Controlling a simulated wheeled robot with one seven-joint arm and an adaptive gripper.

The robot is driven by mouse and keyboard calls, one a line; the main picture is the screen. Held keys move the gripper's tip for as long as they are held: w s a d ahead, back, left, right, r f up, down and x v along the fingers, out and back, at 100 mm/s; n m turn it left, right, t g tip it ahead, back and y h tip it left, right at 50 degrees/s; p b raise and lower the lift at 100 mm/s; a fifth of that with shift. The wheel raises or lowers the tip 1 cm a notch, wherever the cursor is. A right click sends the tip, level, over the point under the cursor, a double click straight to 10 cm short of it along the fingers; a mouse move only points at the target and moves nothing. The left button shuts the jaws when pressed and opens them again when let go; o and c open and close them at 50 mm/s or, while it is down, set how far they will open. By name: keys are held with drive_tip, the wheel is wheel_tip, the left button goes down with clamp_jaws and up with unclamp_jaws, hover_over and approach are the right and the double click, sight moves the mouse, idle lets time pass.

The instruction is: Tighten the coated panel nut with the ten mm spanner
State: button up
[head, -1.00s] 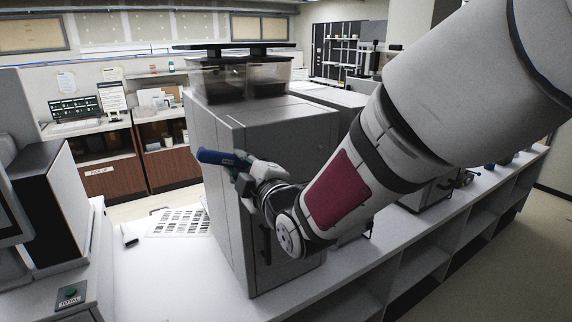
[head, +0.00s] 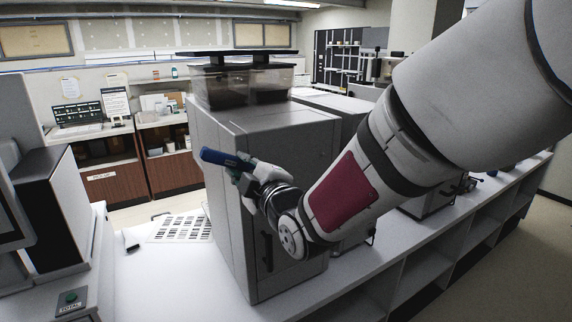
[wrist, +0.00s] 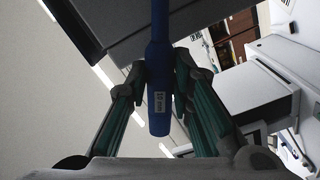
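A blue-handled tool, seemingly the spanner, (head: 222,158) is held in my gripper (head: 246,174), in front of the near grey machine. In the wrist view the blue handle (wrist: 158,85) runs between the two fingers of my gripper (wrist: 159,82), which are closed in on it from both sides. A small white label with dark marks is on the handle; I cannot read it surely. The spanner's jaw end cannot be made out in either view. I cannot make out the coated panel nut in either view.
The tall grey machine (head: 230,215) with clear bean hoppers (head: 240,85) stands on the white counter (head: 150,275) close behind my gripper. A sheet with dark squares (head: 182,228) lies on the counter. A till (head: 60,210) and a green-button box (head: 71,298) are at left.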

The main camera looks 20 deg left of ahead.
drive_tip(key=shift+w+d, duration=0.1)
drive_tip(key=shift+w, duration=0.05)
clamp_jaws()
drive_tip(key=shift+s+d, duration=0.45)
drive_tip(key=shift+s, duration=0.05)
drive_tip(key=shift+p+v, duration=0.5)
drive_tip(key=shift+v, duration=1.7)
